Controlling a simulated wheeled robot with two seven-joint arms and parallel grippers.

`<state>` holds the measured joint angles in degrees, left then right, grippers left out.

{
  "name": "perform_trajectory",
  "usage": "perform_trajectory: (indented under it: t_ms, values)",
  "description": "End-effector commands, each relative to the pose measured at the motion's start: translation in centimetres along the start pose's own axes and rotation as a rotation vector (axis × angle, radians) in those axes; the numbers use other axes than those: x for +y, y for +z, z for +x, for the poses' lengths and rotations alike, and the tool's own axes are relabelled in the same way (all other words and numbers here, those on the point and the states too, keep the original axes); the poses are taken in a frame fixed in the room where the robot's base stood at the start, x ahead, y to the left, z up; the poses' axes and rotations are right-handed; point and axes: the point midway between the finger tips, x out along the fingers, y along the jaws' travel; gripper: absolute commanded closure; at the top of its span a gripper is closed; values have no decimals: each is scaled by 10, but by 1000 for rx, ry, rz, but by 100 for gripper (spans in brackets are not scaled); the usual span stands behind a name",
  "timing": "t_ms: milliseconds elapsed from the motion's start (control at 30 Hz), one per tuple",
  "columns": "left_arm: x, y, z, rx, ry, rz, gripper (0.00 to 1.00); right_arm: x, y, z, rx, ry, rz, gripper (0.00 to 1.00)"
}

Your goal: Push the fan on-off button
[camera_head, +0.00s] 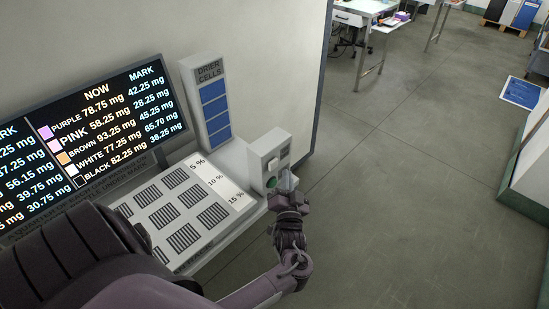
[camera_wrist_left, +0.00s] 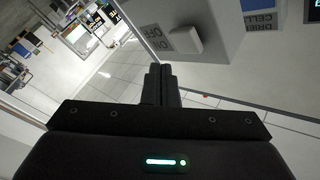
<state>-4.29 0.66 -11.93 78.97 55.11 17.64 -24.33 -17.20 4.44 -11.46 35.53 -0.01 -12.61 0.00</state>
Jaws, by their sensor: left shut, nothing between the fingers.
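The fan switch box is a small pale grey box (camera_head: 266,153) at the right end of the panel in the head view. In the left wrist view its face carries a white raised button (camera_wrist_left: 187,38) beside an ON OFF label (camera_wrist_left: 153,38). My left gripper (camera_head: 287,184) is in front of the box's lower part in the head view. Its fingers (camera_wrist_left: 160,84) are shut and empty, and in the wrist view they show below the button, with a gap in the picture. I cannot tell their distance in depth. My right gripper is not in view.
A sloping white panel (camera_head: 152,197) with several dark grilles lies left of the box. Behind it stand a DRIER CELLS board (camera_head: 209,107) and a black screen (camera_head: 104,122) listing weights. Open grey floor (camera_head: 420,190) lies to the right; a white table (camera_head: 366,7) is far off.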

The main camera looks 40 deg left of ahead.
Motion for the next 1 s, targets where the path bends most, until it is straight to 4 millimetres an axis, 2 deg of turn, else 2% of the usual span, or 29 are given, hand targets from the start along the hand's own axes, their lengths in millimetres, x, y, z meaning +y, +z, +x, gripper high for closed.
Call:
perform_trajectory:
  t_ms: [267, 1000]
  values:
    - [-9, 9, 12, 1, 0, 0, 100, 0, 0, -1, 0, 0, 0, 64]
    - [-9, 9, 13, 0, 0, 0, 100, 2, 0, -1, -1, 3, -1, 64]
